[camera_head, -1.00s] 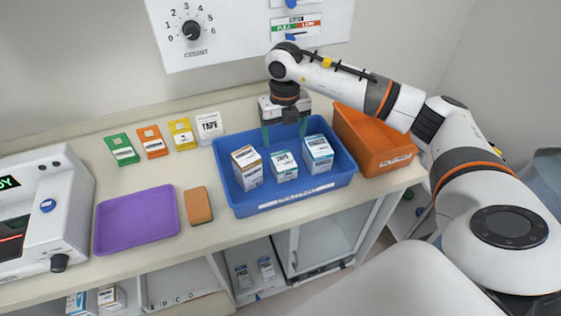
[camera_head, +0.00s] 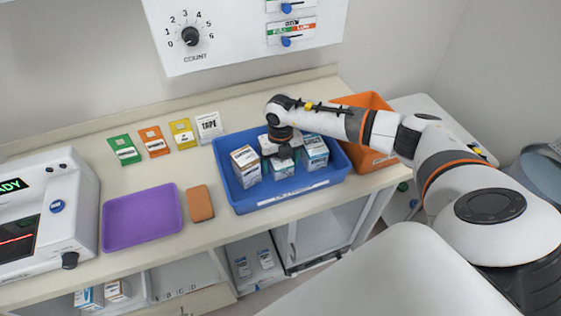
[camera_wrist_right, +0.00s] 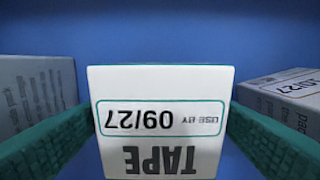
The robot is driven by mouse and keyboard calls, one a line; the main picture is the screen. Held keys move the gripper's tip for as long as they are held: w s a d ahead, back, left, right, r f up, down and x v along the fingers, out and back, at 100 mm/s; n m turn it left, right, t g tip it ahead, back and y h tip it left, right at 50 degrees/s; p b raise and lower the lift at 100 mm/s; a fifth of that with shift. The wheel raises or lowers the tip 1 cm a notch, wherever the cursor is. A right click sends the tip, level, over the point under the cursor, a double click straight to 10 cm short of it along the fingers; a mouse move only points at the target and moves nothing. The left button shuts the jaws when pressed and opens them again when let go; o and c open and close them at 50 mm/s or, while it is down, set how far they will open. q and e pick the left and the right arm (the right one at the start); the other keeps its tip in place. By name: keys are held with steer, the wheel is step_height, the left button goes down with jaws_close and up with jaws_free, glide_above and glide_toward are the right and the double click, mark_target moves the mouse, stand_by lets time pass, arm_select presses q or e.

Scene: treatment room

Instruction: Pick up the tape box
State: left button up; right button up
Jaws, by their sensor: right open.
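The tape box (camera_head: 282,169) is a small white carton with teal trim, standing in the blue bin (camera_head: 240,202) between two other boxes. In the right wrist view the tape box (camera_wrist_right: 160,120) shows its label "TAPE" and "09/27" upside down. My right gripper (camera_head: 283,158) is down in the bin over the tape box and hides much of it. In the wrist view its green fingers (camera_wrist_right: 160,135) are open, one on each side of the box, with small gaps visible. My left gripper is not in view.
A box (camera_head: 246,165) stands left of the tape box and another box (camera_head: 314,152) right of it, both close to the fingers. An orange bin (camera_head: 381,160) stands to the right. A purple tray (camera_head: 142,218) and brown sponge (camera_head: 199,203) lie to the left.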

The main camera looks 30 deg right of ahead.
steer(key=c, duration=1.1)
steer(key=shift+r, duration=0.15)
